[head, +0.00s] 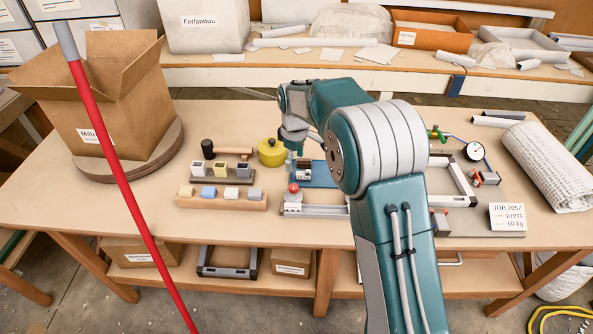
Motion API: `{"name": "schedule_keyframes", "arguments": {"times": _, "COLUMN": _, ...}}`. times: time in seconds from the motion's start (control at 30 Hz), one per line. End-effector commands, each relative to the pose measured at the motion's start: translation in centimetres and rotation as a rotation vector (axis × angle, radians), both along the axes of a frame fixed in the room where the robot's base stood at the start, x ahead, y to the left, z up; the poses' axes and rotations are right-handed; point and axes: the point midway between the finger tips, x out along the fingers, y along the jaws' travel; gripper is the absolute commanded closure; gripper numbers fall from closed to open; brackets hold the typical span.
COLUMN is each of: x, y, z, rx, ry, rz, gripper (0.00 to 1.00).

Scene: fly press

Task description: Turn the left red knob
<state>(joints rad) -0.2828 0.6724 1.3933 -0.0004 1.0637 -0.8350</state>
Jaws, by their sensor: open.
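A small round red knob (293,187) sits on a pale block at the left end of a grey metal frame (325,211) on the workbench. A second small red part (476,179) shows on the right side, below the gauge; I cannot tell if it is a knob. My gripper (297,150) points down above the bench, behind the left red knob and apart from it in the picture. It is open, and its fingertips are small and hard to make out. My arm hides the middle of the frame.
A yellow lidded pot (272,153) stands left of my gripper. A wooden block with coloured pieces (222,200) lies left of the knob. A large cardboard box (125,110) and a red pole (125,185) are at left. A gauge (475,151), job sign (507,217) and white roll (550,165) are at right.

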Motion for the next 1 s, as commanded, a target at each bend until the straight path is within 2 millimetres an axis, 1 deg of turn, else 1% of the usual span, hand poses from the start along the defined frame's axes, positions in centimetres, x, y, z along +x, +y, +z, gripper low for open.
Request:
{"name": "schedule_keyframes", "arguments": {"times": 0.03, "x": 0.2, "y": 0.4, "z": -0.6, "rx": -0.002, "ry": 0.006, "rz": 0.014, "gripper": 0.23}}
{"name": "schedule_keyframes", "arguments": {"times": 0.1, "x": 0.3, "y": 0.6, "z": -1.1, "rx": -0.003, "ry": 0.010, "rz": 0.026, "gripper": 0.23}}
{"name": "schedule_keyframes", "arguments": {"times": 0.17, "x": 0.4, "y": 0.6, "z": -1.4, "rx": -0.004, "ry": 0.012, "rz": 0.030, "gripper": 0.23}}
{"name": "schedule_keyframes", "arguments": {"times": 0.27, "x": 0.4, "y": 0.6, "z": -2.3, "rx": -0.004, "ry": 0.014, "rz": 0.029, "gripper": 0.23}}
{"name": "schedule_keyframes", "arguments": {"times": 0.37, "x": 0.4, "y": 0.6, "z": -4.0, "rx": -0.004, "ry": 0.015, "rz": 0.028, "gripper": 0.23}}
{"name": "schedule_keyframes", "arguments": {"times": 0.6, "x": 0.4, "y": 0.5, "z": -8.5, "rx": -0.003, "ry": 0.015, "rz": 0.026, "gripper": 0.23}}
{"name": "schedule_keyframes", "arguments": {"times": 0.7, "x": 0.4, "y": 0.5, "z": -10.0, "rx": -0.003, "ry": 0.013, "rz": 0.026, "gripper": 0.23}}
{"name": "schedule_keyframes", "arguments": {"times": 0.83, "x": 0.4, "y": 0.5, "z": -11.4, "rx": -0.003, "ry": 0.012, "rz": 0.026, "gripper": 0.23}}
{"name": "schedule_keyframes", "arguments": {"times": 1.0, "x": 0.4, "y": 0.5, "z": -11.9, "rx": -0.003, "ry": 0.011, "rz": 0.026, "gripper": 0.23}}
